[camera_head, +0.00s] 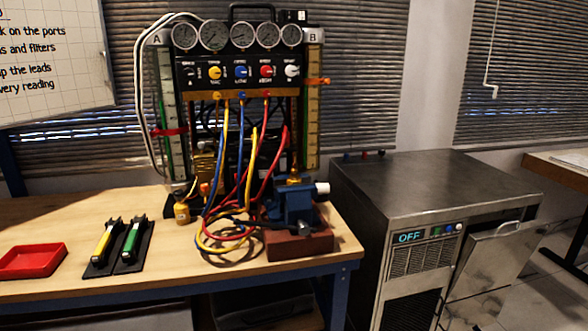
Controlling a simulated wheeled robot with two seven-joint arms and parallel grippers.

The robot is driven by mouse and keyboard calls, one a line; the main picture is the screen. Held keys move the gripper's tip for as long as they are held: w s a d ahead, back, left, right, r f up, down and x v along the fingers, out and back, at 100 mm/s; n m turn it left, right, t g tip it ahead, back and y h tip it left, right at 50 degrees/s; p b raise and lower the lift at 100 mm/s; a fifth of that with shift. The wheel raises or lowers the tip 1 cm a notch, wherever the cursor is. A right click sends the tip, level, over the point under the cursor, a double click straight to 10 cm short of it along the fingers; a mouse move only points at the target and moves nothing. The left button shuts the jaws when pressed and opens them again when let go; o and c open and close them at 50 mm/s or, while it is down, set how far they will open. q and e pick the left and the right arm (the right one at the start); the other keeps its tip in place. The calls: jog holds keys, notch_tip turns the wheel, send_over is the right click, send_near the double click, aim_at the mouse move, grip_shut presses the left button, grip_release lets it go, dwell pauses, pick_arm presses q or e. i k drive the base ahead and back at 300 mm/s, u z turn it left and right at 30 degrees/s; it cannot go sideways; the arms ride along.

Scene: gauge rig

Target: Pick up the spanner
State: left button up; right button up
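I cannot make out a clear spanner. I cannot tell whether either is a spanner. Neither of my grippers is in view.
A red tray (33,261) lies left of the tools. The gauge rig (240,75) stands at the back, with coloured hoses looping onto the bench. A blue device (290,203) sits on a brown block (300,243). A metal cabinet (430,183) stands to the right.

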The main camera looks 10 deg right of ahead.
aim_at(127, 251)
jog(key=u, duration=1.7)
jog(key=i, duration=1.5)
jog(key=z, duration=1.1)
